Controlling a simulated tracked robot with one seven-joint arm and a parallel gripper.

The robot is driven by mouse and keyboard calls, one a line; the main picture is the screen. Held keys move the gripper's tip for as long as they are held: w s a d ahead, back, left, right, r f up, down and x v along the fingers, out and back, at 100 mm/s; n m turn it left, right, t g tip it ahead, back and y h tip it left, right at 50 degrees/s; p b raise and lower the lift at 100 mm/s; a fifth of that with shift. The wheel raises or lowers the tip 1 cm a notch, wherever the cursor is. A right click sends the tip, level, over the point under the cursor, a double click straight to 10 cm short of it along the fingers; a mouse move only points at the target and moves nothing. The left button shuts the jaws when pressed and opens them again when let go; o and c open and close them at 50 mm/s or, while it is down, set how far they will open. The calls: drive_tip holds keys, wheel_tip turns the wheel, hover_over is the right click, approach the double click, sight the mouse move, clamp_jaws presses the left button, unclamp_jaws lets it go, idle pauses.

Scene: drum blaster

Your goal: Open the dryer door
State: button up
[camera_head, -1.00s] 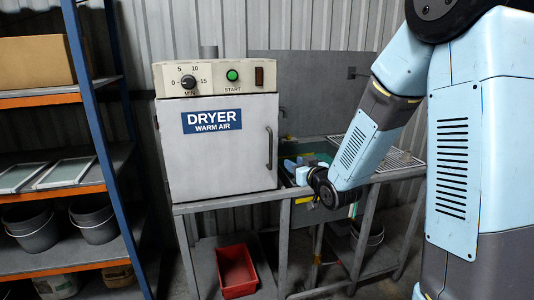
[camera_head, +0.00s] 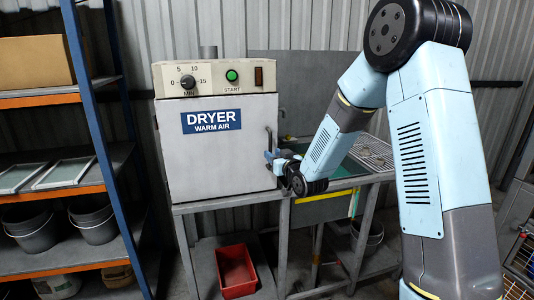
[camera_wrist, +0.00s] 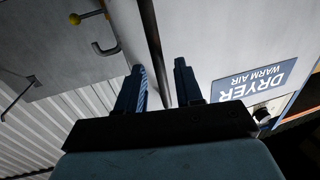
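The dryer is a pale box with a blue "DRYER WARM AIR" sign, and its closed door (camera_head: 215,165) faces me. The dark upright door handle (camera_head: 269,138) is on the door's right side. My gripper (camera_head: 270,156) is at the lower part of this handle, partly overlapping it. In the wrist view, my gripper (camera_wrist: 160,70) has its two fingers apart. A dark bar (camera_wrist: 152,35), which looks like the handle, runs down between them. Whether either finger touches it I cannot tell. The sign (camera_wrist: 258,78) shows upside down at the right.
The control panel with dial and green button (camera_head: 231,76) tops the dryer. A metal bench (camera_head: 225,203) carries it, with a screen rack (camera_head: 372,155) to the right. A red bin (camera_head: 237,270) is below. A shelf unit (camera_head: 95,120) stands left.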

drive_tip(key=shift+x, duration=1.7)
drive_tip(key=shift+c, duration=0.2)
clamp_jaws()
